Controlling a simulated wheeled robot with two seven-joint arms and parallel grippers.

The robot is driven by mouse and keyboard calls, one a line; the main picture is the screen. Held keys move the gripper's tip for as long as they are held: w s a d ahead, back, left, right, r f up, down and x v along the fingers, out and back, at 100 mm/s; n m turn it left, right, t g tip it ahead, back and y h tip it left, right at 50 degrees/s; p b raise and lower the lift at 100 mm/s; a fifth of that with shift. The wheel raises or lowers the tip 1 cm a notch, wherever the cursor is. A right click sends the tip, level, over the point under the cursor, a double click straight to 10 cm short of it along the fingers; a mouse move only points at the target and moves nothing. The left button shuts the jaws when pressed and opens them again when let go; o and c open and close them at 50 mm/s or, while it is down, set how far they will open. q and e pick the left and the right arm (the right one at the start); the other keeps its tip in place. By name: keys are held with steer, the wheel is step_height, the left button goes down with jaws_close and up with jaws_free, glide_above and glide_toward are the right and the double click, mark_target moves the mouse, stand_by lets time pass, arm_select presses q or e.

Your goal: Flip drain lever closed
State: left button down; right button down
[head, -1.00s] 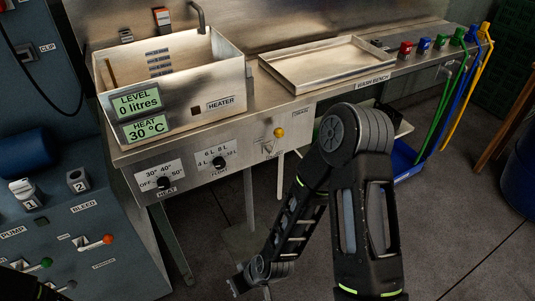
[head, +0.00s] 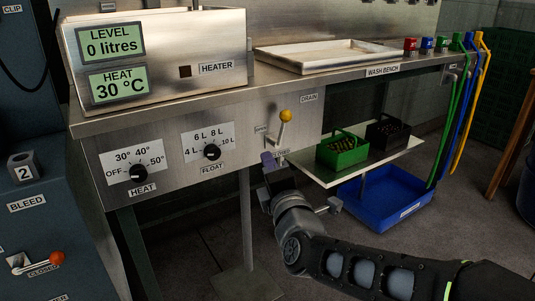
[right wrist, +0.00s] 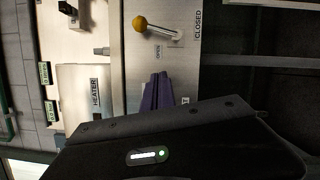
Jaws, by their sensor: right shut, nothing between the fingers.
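The drain lever (head: 282,127) sticks up from the steel front panel, its yellow ball knob (head: 286,116) at the top. An OPEN label is left of the lever, and a label below its pivot is partly hidden. In the right wrist view the yellow knob (right wrist: 139,24) and the OPEN and CLOSED labels show clearly, turned sideways. My right gripper (head: 268,161) has purple fingers, shut and empty. It is just below and left of the lever, apart from it. The fingers also show in the right wrist view (right wrist: 157,90). My left gripper is out of view.
The heater tank (head: 215,50) and a tray (head: 385,65) stand on the bench top. Heat (head: 138,172) and float (head: 212,152) knobs are left of the lever. A shelf (head: 392,155) with green and black crates lies to the right, above a blue bin (head: 385,204).

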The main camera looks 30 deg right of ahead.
mark_target(282, 129)
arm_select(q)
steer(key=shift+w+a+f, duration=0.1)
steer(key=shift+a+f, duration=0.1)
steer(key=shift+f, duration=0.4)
arm_select(e)
steer(key=shift+s+d+r+n+h, duration=0.2)
steer(key=shift+s+r+n+h, duration=0.1)
steer(key=shift+s+r, duration=0.25)
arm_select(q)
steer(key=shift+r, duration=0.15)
arm_select(e)
steer(key=shift+w, duration=0.1)
